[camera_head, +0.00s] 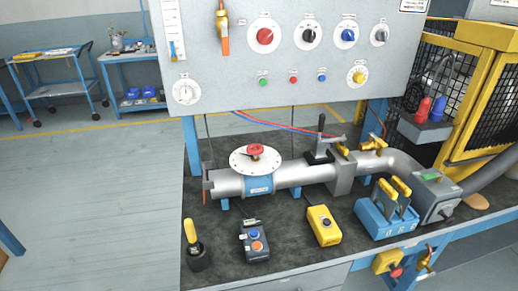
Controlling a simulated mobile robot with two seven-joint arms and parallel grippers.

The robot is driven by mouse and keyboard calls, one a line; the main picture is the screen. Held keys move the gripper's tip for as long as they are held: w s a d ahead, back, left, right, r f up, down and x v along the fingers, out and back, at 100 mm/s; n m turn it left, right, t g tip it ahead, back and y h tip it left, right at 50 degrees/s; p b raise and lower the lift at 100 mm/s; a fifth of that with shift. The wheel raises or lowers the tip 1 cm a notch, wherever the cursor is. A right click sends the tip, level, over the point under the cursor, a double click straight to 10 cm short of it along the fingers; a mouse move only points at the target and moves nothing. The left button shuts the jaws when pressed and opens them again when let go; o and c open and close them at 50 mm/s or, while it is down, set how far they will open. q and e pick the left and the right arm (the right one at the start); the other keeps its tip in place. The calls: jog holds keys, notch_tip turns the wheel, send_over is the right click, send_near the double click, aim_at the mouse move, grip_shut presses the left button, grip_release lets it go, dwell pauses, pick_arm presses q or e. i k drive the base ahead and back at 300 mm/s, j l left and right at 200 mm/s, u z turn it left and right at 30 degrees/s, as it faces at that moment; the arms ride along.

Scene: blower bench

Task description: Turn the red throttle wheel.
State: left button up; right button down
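A small red wheel (256,151) sits at the middle of a round white dial plate (241,163), on top of a grey pipe (298,176). The pipe runs left to right across the dark bench top. A blue band (258,185) wraps the pipe just below the plate. Nothing touches the red wheel. Neither of my grippers shows in the head view.
A grey panel (212,73) with knobs, including a red one (264,36), stands behind the pipe. In front lie a button box (254,241), a yellow box (323,226) and a blue holder (388,219). A black lever (321,125) and brass valves (374,142) rise at right.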

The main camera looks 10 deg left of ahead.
aim_at(258, 150)
jog(key=k+l+z, duration=0.2)
jog(key=l, duration=0.15)
jog(key=l+z, duration=0.2)
jog(key=l, duration=0.2)
jog(key=k+l+z, duration=0.2)
jog(key=l, duration=0.2)
jog(key=i+j, duration=0.05)
